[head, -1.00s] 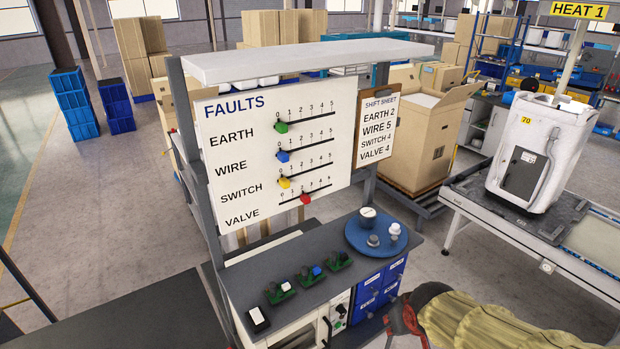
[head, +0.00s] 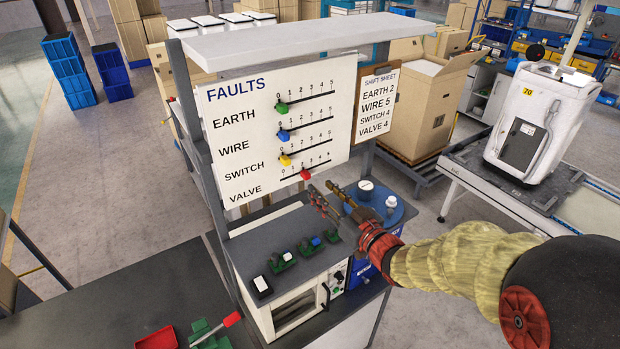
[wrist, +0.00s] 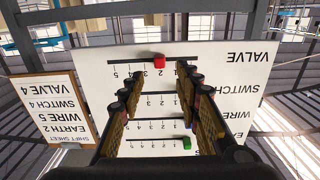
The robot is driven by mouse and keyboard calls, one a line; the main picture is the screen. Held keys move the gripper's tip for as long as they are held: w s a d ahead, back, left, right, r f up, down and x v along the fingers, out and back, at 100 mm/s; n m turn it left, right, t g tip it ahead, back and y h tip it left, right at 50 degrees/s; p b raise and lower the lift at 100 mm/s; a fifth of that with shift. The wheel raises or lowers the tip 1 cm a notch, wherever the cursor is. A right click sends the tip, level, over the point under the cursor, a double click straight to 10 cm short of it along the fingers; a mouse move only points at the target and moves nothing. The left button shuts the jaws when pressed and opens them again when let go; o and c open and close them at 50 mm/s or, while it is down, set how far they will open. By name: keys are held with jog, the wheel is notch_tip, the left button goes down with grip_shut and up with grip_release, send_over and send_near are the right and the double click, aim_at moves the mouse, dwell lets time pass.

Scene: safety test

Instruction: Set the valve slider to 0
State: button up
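The white FAULTS board (head: 235,130) has four slider rows. The red valve slider (head: 305,174) is on the lowest row, at about 2 on its 0–5 scale. It also shows in the upside-down wrist view (wrist: 159,61). The green earth slider (head: 281,108), blue wire slider (head: 283,135) and yellow switch slider (head: 285,160) sit at the 0 ends. My gripper (head: 320,185) is open and empty, just below and right of the red slider. In the wrist view my gripper's fingers (wrist: 160,82) are spread, with the red slider beyond the gap between the tips. The right finger hides part of the scales.
A shift sheet (head: 374,110) hangs right of the board. Below is a bench (head: 250,250) with small green switch blocks (head: 308,246) and a blue round plate (head: 392,216) near my arm. A shelf (head: 310,42) tops the board.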

aim_at(308, 177)
jog(key=p+x, duration=0.1)
jog(key=x, duration=0.6)
jog(key=shift+c, duration=0.6)
grip_shut()
dwell(0.3)
